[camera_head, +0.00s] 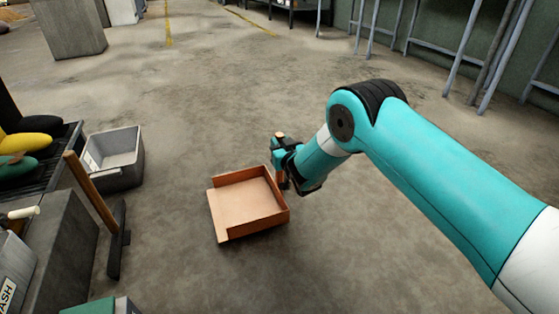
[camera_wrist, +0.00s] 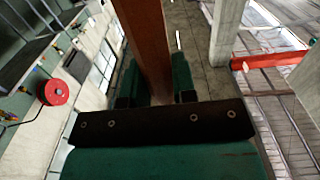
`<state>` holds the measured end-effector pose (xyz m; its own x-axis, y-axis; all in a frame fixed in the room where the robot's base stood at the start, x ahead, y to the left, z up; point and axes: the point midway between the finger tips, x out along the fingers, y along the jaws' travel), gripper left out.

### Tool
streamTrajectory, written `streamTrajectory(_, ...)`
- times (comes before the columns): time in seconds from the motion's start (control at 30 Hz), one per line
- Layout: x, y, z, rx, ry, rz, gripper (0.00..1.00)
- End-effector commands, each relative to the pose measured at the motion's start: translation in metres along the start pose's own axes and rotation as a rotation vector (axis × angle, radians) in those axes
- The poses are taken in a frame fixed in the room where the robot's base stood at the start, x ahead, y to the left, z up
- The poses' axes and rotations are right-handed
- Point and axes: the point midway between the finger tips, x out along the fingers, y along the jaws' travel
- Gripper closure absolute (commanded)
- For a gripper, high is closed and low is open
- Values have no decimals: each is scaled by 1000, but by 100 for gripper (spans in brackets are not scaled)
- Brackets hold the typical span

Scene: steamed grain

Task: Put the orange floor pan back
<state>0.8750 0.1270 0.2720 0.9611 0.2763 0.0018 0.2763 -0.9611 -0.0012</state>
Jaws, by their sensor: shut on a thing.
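The orange floor pan (camera_head: 247,200) is a shallow square tray with raised walls on its far and right sides and a low front edge at the left. It is in the middle of the head view, at or just above the concrete floor; I cannot tell which. The pan's body is not seen in the wrist view.
A grey bin (camera_head: 114,158) stands at the left beside a dark rack. A wooden-handled tool with a dark foot (camera_head: 118,240) stands nearer, beside a grey block (camera_head: 60,255). A concrete block (camera_head: 70,28) is far left. Open floor (camera_head: 230,90) lies beyond the pan.

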Motion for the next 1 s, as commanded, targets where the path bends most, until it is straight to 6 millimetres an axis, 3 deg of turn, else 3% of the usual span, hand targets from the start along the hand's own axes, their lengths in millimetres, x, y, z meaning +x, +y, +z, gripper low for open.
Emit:
streamTrajectory(0.23,0,0,40,0,1,0,100)
streamTrajectory(0.6,0,0,42,0,1,0,100)
streamTrajectory(0.63,0,0,43,0,-1,0,72)
streamTrajectory(0.73,0,0,42,0,-1,0,49)
streamTrajectory(1.0,0,0,41,0,-1,0,49)
